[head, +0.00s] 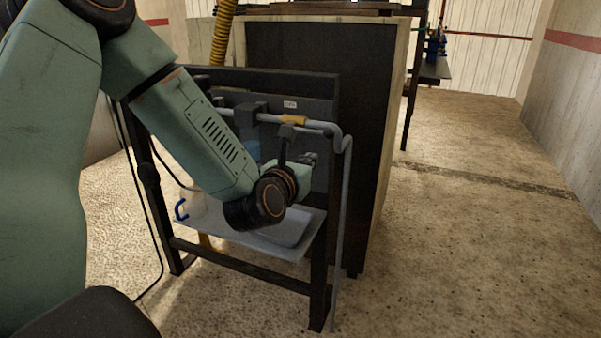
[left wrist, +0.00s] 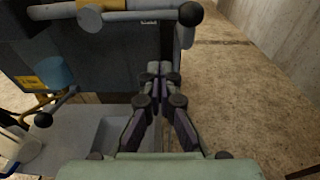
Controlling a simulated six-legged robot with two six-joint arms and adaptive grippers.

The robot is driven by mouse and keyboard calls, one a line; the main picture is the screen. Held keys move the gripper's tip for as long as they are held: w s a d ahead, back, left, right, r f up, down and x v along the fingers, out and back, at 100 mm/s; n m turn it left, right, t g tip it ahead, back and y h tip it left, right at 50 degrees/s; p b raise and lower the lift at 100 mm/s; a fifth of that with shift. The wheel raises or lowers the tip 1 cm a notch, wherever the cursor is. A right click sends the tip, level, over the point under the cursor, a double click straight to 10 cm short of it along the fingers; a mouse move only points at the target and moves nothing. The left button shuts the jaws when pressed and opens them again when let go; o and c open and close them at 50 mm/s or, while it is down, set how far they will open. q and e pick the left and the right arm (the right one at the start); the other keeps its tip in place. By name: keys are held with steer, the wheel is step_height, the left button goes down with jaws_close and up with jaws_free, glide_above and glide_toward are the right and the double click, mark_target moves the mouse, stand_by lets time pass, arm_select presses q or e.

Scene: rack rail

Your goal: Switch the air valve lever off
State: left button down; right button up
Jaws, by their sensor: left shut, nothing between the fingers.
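In the left wrist view, a grey lever (left wrist: 145,16) with a black ball knob lies along a grey pipe at the top. I see a gap in the picture between tips and lever. In the head view my left gripper (head: 311,159) is small and partly hidden by my wrist, in front of the dark panel and below the pipe (head: 270,117). My right gripper is not in view.
The pipe bends down at the rack's right side. A second small knobbed fitting (left wrist: 58,105) and a blue part (left wrist: 55,72) are at left in the wrist view. A grey shelf (head: 238,236) lies under my wrist. A large dark cabinet (head: 372,95) stands behind; open floor at right.

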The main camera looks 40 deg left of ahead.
mark_target(308, 131)
arm_select(q)
steer(key=r, duration=0.1)
steer(key=w+r, duration=0.2)
steer(key=shift+a+r, duration=0.2)
steer(key=shift+r, duration=0.05)
steer(key=shift+s, duration=0.15)
steer(key=shift+a, duration=0.1)
